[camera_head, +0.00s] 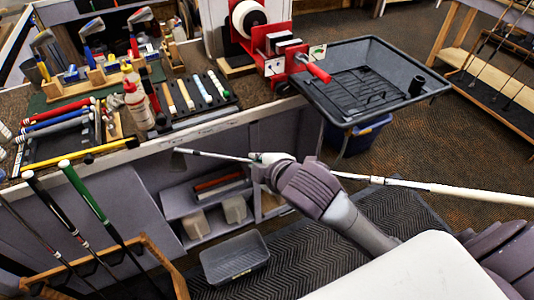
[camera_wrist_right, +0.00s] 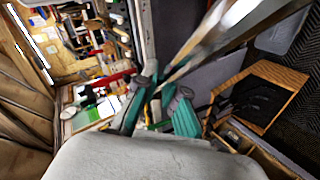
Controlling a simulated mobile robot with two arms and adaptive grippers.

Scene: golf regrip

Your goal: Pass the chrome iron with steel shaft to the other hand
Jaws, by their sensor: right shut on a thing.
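The chrome iron with steel shaft (camera_head: 215,155) is held nearly level in front of the workbench. Its small head (camera_head: 178,158) is at the left end, by the bench's front edge. The shaft runs right past my arm, and a pale length (camera_head: 455,190) reaches the right picture edge. My right gripper (camera_head: 264,159) is shut on the shaft between the head and the pale length. In the wrist view the teal finger pads (camera_wrist_right: 160,108) are close about the shaft, which shows large and blurred (camera_wrist_right: 213,42). My left gripper is not in view.
The workbench front (camera_head: 255,112) is close behind the club. A black tray (camera_head: 370,80) stands at the bench's right. Several gripped clubs (camera_head: 85,190) stand in a wooden rack at lower left. A grey bin (camera_head: 235,258) sits on the floor mat. Bottles and grips cover the benchtop.

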